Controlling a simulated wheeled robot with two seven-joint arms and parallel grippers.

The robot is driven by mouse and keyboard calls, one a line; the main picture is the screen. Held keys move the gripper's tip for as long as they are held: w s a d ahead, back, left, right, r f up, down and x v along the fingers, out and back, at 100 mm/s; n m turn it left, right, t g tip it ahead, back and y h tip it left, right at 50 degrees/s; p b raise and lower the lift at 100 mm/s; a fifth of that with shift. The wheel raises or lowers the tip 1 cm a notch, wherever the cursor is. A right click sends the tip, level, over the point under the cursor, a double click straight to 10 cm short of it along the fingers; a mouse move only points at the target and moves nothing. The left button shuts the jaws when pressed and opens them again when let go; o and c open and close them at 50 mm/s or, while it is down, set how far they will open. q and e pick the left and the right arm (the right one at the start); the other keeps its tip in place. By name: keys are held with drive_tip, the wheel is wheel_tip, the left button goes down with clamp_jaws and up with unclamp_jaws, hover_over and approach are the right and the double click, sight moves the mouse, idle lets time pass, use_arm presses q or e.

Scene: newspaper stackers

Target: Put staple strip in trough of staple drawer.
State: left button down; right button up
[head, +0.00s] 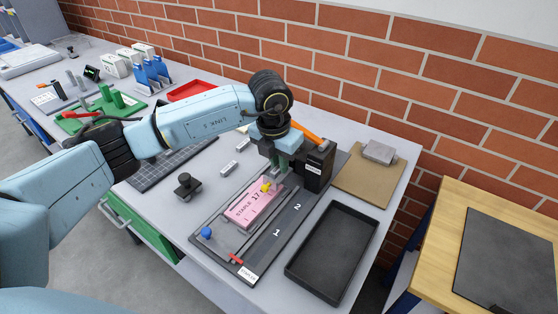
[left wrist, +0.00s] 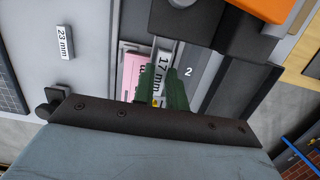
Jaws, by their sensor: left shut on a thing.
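The staple drawer (head: 217,236) is the long grey tray with a blue knob, pulled out before the black stapler (head: 318,168). A pink card marked "STAPLE 17" (head: 245,210) lies along it. My left gripper (head: 272,180) points down over the drawer's stapler end, beside a yellow knob (head: 266,187). In the left wrist view its dark green fingers (left wrist: 165,88) are shut on a pale staple strip marked "17 mm" (left wrist: 164,65), by the pink card (left wrist: 132,72). The fingers hide part of the strip and trough; I cannot tell whether the strip touches the trough. My right gripper is not in view.
Two loose strips (head: 229,168) (head: 242,144) lie left of the stapler; one reads "23 mm" in the left wrist view (left wrist: 65,42). A small black knobbed block (head: 187,186) stands nearby. An empty black tray (head: 333,252) lies at right. A brown board (head: 367,180) lies behind it.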

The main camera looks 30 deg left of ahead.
sight(275, 171)
use_arm(q)
drive_tip(key=shift+f+b, duration=0.55)
drive_tip(key=shift+f, duration=0.05)
drive_tip(key=c, duration=1.4)
unclamp_jaws()
drive_tip(key=shift+c, duration=0.2)
drive_tip(key=shift+r+p, duration=0.5)
drive_tip(key=shift+r, duration=0.1)
wheel_tip(275, 171, up, 12)
drive_tip(key=s, duration=0.1)
drive_tip(key=shift+s, duration=0.4)
drive_tip(key=shift+a, duration=0.1)
